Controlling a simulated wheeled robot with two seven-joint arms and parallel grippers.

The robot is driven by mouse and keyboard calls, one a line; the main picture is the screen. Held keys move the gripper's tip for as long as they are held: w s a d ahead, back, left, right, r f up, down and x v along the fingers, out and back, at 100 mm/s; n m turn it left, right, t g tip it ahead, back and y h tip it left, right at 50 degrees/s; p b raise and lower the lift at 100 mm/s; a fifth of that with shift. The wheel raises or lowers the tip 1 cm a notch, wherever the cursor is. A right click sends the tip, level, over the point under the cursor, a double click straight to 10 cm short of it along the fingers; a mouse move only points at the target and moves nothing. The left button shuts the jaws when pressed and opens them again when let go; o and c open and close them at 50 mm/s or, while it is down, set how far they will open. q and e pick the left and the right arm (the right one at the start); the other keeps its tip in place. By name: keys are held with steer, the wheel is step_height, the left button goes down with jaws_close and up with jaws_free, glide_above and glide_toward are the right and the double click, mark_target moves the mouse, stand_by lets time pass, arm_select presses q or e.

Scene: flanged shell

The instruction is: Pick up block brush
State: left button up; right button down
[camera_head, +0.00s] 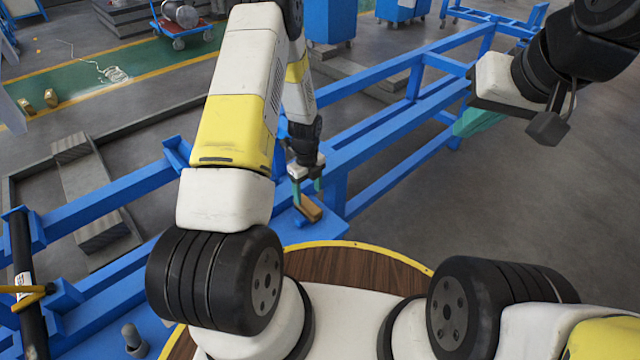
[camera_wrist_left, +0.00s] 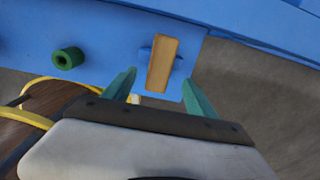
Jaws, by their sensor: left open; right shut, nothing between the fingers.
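The block brush (camera_head: 309,208) is a small block with a tan wooden top, lying on a blue ledge of the frame. In the left wrist view the brush (camera_wrist_left: 161,64) lies beyond the fingertips, roughly centred between them, with a little pale material at its near end. My left gripper (camera_head: 307,186) is open just above the brush in the head view. Its two teal fingers (camera_wrist_left: 160,84) are apart, with nothing held between them. My right gripper (camera_head: 474,121) is at the upper right, far from the brush, its teal fingers partly hidden behind its own wrist.
The blue frame (camera_head: 400,140) runs diagonally behind the brush, with rails close by. A green hollow cylinder (camera_wrist_left: 68,58) sits on the blue ledge left of the brush. A black roll (camera_head: 25,265) stands at the far left. Open grey floor (camera_head: 540,210) lies to the right.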

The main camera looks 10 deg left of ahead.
mark_target(308, 203)
arm_select(q)
step_height(308, 203, down, 7)
steer(key=shift+w+a+f, duration=0.15)
steer(key=shift+f, duration=0.05)
stand_by(0.3)
jaws_close()
steer(key=shift+r, duration=0.15)
steer(key=shift+r, duration=0.5)
step_height(308, 203, up, 2)
steer(key=shift+r, duration=0.15)
steer(key=s+d, duration=0.2)
steer(key=s, duration=0.5)
steer(key=s+d+r, duration=0.1)
steer(key=s+d, duration=0.1)
steer(key=s, duration=0.6)
steer(key=shift+s+r, duration=0.25)
